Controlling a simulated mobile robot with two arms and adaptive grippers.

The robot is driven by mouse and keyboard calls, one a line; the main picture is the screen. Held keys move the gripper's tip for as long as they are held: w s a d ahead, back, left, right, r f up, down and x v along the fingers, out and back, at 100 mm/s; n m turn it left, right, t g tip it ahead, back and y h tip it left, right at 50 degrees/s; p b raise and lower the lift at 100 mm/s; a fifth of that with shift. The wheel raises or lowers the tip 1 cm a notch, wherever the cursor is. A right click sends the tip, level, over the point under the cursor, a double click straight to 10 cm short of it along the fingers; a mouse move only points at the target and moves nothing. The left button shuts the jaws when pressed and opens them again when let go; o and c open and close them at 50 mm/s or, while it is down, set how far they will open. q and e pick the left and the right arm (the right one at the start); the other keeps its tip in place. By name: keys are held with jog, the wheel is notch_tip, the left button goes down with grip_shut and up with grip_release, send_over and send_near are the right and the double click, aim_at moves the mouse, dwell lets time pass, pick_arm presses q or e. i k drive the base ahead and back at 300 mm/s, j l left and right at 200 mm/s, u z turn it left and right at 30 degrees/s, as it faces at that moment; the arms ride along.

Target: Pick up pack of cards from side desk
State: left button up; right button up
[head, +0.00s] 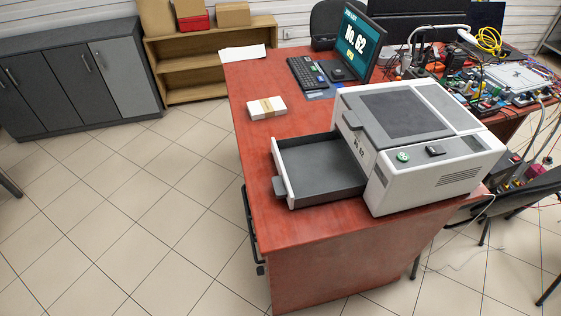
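A small white pack with a tan band, likely the pack of cards (267,108), lies flat on the reddish desk (285,235). It is near the desk's left edge, behind the open tray of a printer. Nothing covers it. Neither of my grippers shows in the head view.
A white and grey printer (470,155) stands on the desk with its empty tray (318,172) pulled out to the left. A keyboard (306,73), a monitor (362,42) and paper (242,53) lie behind. Electronics crowd the right. Tiled floor (130,220) is clear at left.

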aim_at(272, 106)
jog(key=i+j+z, duration=0.1)
jog(key=z, duration=0.3)
jog(key=j+z, duration=0.2)
jog(key=z, duration=0.2)
jog(key=j+z, duration=0.2)
jog(key=z, duration=0.15)
jog(key=j+z, duration=0.2)
jog(key=z, duration=0.2)
jog(key=i, duration=0.05)
